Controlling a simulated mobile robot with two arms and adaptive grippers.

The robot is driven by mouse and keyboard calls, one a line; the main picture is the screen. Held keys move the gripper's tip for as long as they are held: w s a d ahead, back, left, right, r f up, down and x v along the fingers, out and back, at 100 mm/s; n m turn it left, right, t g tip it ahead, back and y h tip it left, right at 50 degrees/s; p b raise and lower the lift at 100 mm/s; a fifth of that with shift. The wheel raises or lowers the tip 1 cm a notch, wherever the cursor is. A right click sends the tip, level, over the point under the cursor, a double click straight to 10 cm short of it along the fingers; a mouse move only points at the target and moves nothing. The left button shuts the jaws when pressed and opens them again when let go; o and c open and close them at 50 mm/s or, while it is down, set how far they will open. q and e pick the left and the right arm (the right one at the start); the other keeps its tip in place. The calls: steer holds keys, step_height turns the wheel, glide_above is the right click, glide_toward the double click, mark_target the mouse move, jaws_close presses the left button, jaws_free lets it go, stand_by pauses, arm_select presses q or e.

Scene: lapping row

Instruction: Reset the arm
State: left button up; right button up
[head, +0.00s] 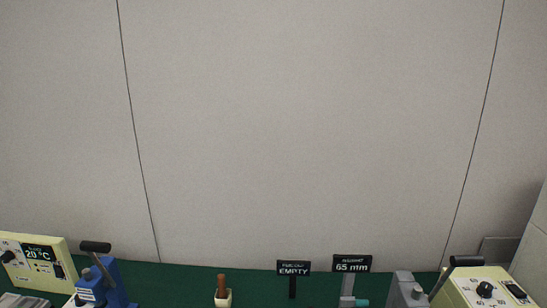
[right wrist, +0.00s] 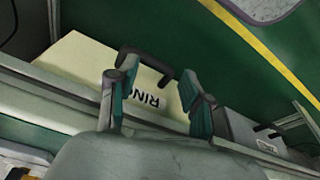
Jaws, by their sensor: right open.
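My right gripper (right wrist: 158,78) shows in the right wrist view with its two teal-padded fingers spread apart. Nothing is between the fingers. Beyond them is a cream box (right wrist: 85,62) with black letters, partly hidden by my gripper, that begin with what looks like RIN. A dark bar like a handle stands by the box, and I cannot tell whether the gripper touches it. Neither gripper nor arm shows in the head view. My left gripper is not in view.
In the head view a green bench top (head: 185,280) runs below a bare grey wall (head: 310,130). Along it stand a cream 20 °C unit (head: 45,278), a blue lever device (head: 103,285), an EMPTY sign (head: 293,269), a 65 mm sign (head: 351,264) and a cream knob box (head: 487,290).

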steer(key=s+f+g, duration=0.1)
steer(key=s+f, duration=0.2)
steer(key=f, duration=0.5)
steer(key=s+f, duration=0.3)
steer(key=f, duration=0.4)
steer(key=s+d+f, duration=0.3)
steer(key=s+f, duration=0.7)
steer(key=s, duration=0.3)
steer(key=shift+s+d+g, duration=0.15)
steer(key=shift+s+g, duration=0.05)
steer(key=shift+g, duration=0.2)
steer(key=shift+f, duration=0.1)
steer(key=shift+c, duration=0.4)
